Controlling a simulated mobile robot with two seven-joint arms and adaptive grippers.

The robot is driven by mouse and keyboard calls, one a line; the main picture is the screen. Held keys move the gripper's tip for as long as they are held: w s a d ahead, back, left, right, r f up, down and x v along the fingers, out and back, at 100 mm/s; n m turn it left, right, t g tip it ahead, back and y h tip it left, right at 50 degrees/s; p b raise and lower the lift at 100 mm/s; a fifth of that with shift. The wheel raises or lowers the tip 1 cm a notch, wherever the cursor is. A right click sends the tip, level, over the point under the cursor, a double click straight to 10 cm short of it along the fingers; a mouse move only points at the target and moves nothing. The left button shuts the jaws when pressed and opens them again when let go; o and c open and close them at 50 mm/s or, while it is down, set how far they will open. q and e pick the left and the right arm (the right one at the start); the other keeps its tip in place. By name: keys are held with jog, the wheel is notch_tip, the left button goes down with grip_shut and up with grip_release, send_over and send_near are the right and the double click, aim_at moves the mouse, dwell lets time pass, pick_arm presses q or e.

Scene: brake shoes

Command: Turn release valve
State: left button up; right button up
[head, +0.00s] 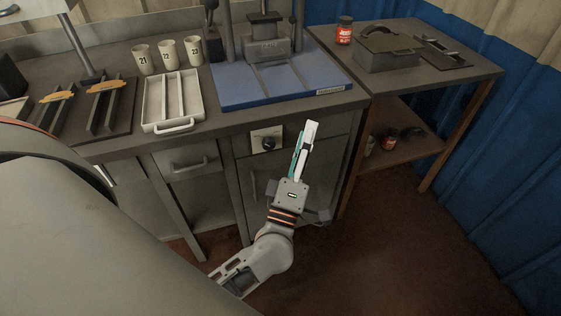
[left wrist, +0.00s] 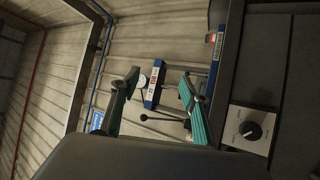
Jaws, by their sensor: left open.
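A round black knob (head: 268,143) sits on a pale square plate on the cabinet front, below the worktop's edge. The left wrist view also shows the knob (left wrist: 252,130) at the right, with small markings around it that are too small to read. My left gripper (head: 308,135) is in front of the cabinet, just right of the knob, with its fingers pointing up. In the left wrist view its two teal-padded fingers are apart with nothing held, and the knob lies outside them to the right. My right gripper is not in view.
A press with a blue base (head: 235,92) stands on the worktop above the knob. A white tray (head: 191,122) and three numbered cups (head: 167,54) stand left of it. A side table (head: 478,68) with a lidded box (head: 386,55) is at the right. The floor at the right is clear.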

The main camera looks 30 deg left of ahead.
pick_arm(q)
jog(key=w+a+f+n+g+y+b, duration=0.1)
jog(key=a+f+n+g+y+b, duration=0.45)
jog(key=n, duration=0.55)
jog(key=n+g+y+b, duration=0.25)
jog(key=n+g, duration=0.35)
jog(key=n, duration=0.3)
send_near(270, 146)
jog(key=x, duration=0.2)
jog(key=shift+y, duration=0.3)
jog(key=x, duration=0.7)
jog(key=shift+f, duration=0.15)
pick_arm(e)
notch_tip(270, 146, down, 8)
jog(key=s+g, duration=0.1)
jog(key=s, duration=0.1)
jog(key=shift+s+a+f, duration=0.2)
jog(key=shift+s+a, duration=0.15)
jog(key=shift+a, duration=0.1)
pick_arm(q)
jog(key=shift+m, duration=0.3)
jog(key=c, duration=1.1)
